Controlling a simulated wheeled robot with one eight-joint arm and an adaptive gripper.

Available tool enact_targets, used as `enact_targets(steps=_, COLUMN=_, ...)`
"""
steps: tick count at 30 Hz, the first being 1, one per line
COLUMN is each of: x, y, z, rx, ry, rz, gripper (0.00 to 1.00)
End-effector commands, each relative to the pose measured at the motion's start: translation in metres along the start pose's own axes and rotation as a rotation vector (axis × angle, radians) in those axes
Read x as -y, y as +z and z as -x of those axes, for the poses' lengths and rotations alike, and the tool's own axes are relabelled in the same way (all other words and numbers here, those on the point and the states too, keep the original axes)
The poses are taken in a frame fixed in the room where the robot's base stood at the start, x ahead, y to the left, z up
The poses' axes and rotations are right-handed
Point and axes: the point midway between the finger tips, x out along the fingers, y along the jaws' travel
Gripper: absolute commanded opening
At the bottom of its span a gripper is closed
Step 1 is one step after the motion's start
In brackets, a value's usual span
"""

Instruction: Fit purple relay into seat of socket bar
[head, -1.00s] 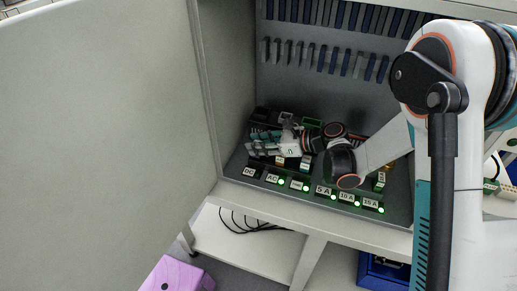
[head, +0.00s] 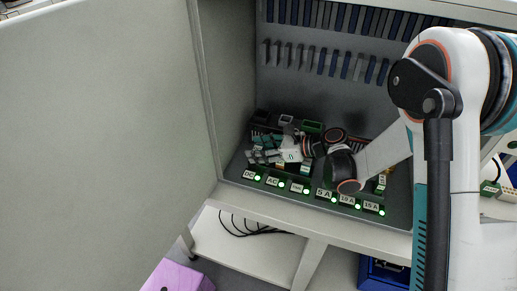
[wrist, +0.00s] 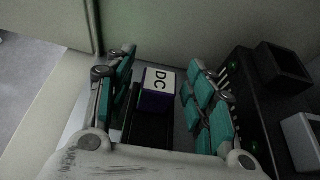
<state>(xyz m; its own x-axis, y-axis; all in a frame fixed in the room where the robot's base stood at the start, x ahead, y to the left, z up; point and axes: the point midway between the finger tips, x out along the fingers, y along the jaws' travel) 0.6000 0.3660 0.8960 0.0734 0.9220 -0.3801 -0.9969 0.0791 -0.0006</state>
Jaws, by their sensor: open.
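The purple relay (wrist: 157,99) shows in the wrist view with a white "DC" label on top. It stands at the end of a black block, seemingly in its seat, though its lower part is hidden. My gripper (wrist: 160,72) is open, with teal-padded fingers on either side of the relay and a visible gap at the right. In the head view my gripper (head: 264,149) is over the left end of the socket bar (head: 268,182) and hides the relay. A green light glows beside the bar's DC label (head: 249,175).
Several other labelled seats with lit green lights run right along the bar, including 5 A (head: 324,194). Dark open boxes (wrist: 283,66) stand beside my gripper. The cabinet's left wall and open door (head: 100,120) are close on the left.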

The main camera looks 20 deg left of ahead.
Motion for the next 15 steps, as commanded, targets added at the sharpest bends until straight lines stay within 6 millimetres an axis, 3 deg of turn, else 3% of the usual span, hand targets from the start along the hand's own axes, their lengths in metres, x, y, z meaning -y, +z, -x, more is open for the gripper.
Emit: enact_targets(steps=15, x=0.001, y=0.002, z=0.098, rx=0.001, ry=-0.004, rz=-0.002, gripper=0.49)
